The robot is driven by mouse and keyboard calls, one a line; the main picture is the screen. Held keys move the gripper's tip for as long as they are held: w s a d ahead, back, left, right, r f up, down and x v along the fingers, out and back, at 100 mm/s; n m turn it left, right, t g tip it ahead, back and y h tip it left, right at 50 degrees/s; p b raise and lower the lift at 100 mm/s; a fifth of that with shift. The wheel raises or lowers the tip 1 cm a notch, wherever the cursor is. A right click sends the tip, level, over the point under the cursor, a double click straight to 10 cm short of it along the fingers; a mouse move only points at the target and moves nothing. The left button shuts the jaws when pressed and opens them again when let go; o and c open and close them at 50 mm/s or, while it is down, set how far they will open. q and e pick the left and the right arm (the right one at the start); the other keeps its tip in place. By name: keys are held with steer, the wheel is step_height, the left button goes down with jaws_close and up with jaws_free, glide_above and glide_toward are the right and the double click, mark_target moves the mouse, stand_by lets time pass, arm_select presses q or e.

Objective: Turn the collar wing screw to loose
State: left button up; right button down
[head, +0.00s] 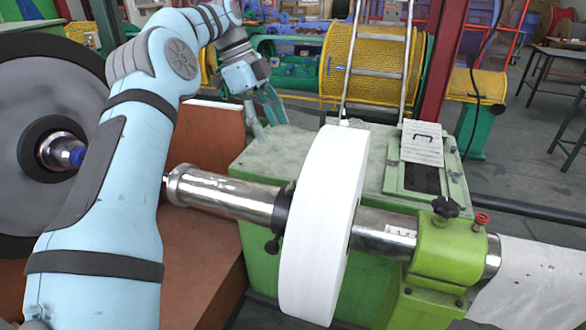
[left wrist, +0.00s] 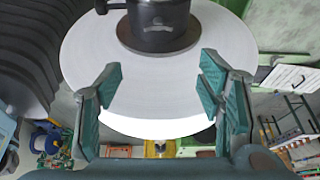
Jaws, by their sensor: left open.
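A black collar (head: 282,212) sits on the shiny steel shaft (head: 225,197), against the left face of a large white disc (head: 325,220). A small dark wing screw (head: 272,246) sticks out low on the collar's near side. My left gripper (head: 265,122) is open and empty, pointing down behind the shaft and apart from the collar. In the left wrist view my open fingers (left wrist: 162,88) frame the face of the white disc (left wrist: 85,55). The black collar (left wrist: 158,38) shows beyond them at the top; a dark piece juts from its left side, cut by the picture edge.
A green housing (head: 390,290) with a black star knob (head: 445,207) and a red-topped fitting (head: 481,219) carries the shaft at the right. A brown block (head: 212,130) stands behind my left arm. A large dark wheel (head: 30,120) is at the left.

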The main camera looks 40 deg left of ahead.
arm_select(q)
steer(key=b, duration=0.3)
glide_toward(290, 182)
steer(key=f, duration=0.1)
steer(key=x, duration=0.7)
steer(key=shift+w+d+f, duration=0.2)
steer(key=shift+d, duration=0.3)
steer(key=shift+s+a+f, duration=0.1)
steer(key=shift+s+a, duration=0.05)
steer(key=shift+a, duration=0.05)
steer(key=c, duration=1.1)
steer(key=shift+c, duration=0.2)
steer(key=shift+n, duration=0.3)
